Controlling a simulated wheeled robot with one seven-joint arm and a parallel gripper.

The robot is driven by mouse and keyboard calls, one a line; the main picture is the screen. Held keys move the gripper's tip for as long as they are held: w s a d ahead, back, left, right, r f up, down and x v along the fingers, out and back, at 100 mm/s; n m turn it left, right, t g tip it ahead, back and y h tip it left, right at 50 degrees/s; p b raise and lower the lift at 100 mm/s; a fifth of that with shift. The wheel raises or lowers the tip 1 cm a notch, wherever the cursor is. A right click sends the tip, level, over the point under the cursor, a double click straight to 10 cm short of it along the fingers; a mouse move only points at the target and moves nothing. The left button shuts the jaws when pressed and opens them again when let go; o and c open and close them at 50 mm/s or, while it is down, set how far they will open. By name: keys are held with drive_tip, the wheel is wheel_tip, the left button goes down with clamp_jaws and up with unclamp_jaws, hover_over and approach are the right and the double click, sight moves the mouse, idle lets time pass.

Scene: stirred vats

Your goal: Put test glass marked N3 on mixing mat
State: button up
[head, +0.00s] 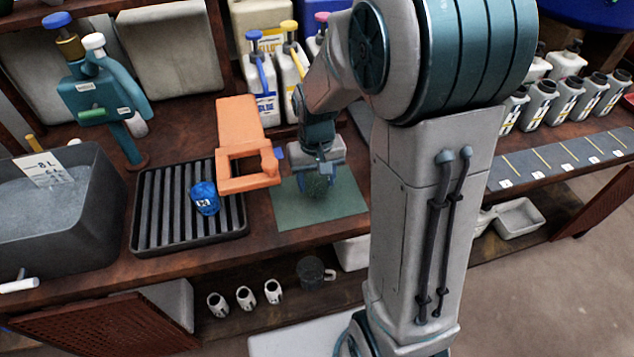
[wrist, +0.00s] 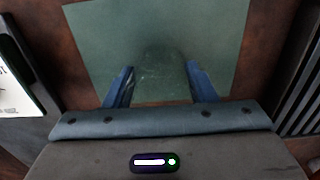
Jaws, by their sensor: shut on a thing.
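The mixing mat is a flat green square (head: 348,203) on the wooden bench; it also fills much of the wrist view (wrist: 95,35). My gripper (head: 318,172) is over the mat, pointing down. In the wrist view its two blue fingers (wrist: 160,88) stand apart, shut on a see-through greenish test glass (wrist: 160,65). In the head view the glass (head: 318,187) shows faintly below the gripper. I cannot read a mark on it, nor tell whether its base touches the mat.
A ribbed black rack (head: 143,222) holds a blue marked glass (head: 205,198). An orange stand (head: 240,125) is just left of the mat. Bottles (head: 262,92) stand behind. A grey vat (head: 95,215) is at far left. Bare mat shows around the gripper.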

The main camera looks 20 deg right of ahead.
drive_tip(key=shift+f, duration=0.7)
drive_tip(key=shift+f, duration=0.15)
drive_tip(key=o, duration=1.3)
wheel_tip(320, 180, up, 12)
drive_tip(key=p, duration=0.2)
drive_tip(key=shift+s+d+r+t, duration=0.2)
drive_tip(key=shift+s+t, duration=0.15)
drive_tip(key=shift+s, duration=1.95)
drive_tip(key=shift+s+d+r+t, duration=0.15)
drive_tip(key=shift+s+r+t, duration=0.15)
drive_tip(key=shift+s, duration=2)
drive_tip(key=shift+s+d+r+t, duration=0.2)
drive_tip(key=shift+s+t, duration=0.15)
drive_tip(key=shift+s, duration=1.95)
